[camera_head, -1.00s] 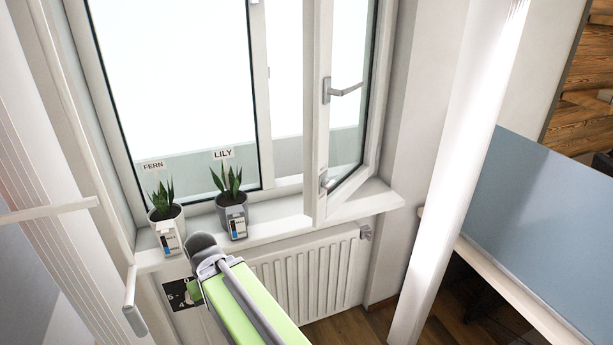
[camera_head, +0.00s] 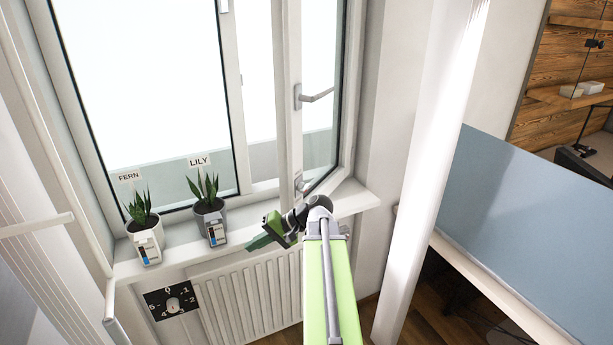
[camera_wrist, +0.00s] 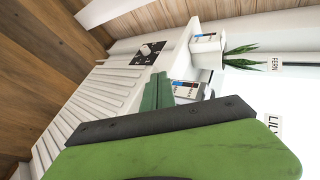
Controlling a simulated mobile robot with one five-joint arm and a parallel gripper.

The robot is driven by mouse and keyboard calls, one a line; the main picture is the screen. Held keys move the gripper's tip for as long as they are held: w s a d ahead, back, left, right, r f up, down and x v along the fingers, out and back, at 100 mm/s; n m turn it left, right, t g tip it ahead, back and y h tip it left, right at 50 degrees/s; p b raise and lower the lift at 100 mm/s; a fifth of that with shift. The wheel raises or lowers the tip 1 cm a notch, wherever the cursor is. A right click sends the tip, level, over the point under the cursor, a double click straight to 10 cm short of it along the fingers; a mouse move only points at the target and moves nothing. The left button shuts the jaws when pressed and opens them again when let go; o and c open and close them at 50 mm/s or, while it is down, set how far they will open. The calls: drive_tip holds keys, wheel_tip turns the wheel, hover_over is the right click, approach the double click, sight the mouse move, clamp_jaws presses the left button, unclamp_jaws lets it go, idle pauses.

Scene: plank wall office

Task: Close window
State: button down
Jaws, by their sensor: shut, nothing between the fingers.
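The window's right sash (camera_head: 290,100) stands swung inward, open, with its grey handle (camera_head: 313,96) on the frame. The fixed left pane (camera_head: 150,90) is beside it. My gripper (camera_head: 258,241) is shut and empty, just in front of the sill's edge, below and left of the open sash's lower corner. It points left toward the potted plants. In the wrist view its green fingers (camera_wrist: 157,92) are together, near the radiator and the pots. My wrist hides part of the sash's bottom corner.
The white sill (camera_head: 180,240) holds a fern pot (camera_head: 146,242) and a lily pot (camera_head: 212,222), both labelled. A radiator (camera_head: 250,297) and a numbered dial plate (camera_head: 172,299) are below. A blue-grey panel (camera_head: 530,220) stands at right, past a white column (camera_head: 425,170).

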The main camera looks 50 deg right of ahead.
drive_tip(key=s+d+r+m+t+h, duration=0.1)
drive_tip(key=s+d+r+m+t, duration=0.2)
drive_tip(key=d, duration=0.4)
drive_tip(key=s+d+r+m+t, duration=0.1)
drive_tip(key=s+d+r+t, duration=0.1)
drive_tip(key=s+d+r, duration=0.4)
drive_tip(key=m+t+h, duration=0.2)
drive_tip(key=t+h, duration=0.1)
drive_tip(key=t, duration=0.2)
approach(300, 174)
drive_tip(key=w, duration=0.4)
drive_tip(key=w+a+p, duration=0.1)
drive_tip(key=w, duration=0.2)
drive_tip(key=shift+a+r, duration=0.1)
drive_tip(key=shift+r, duration=0.05)
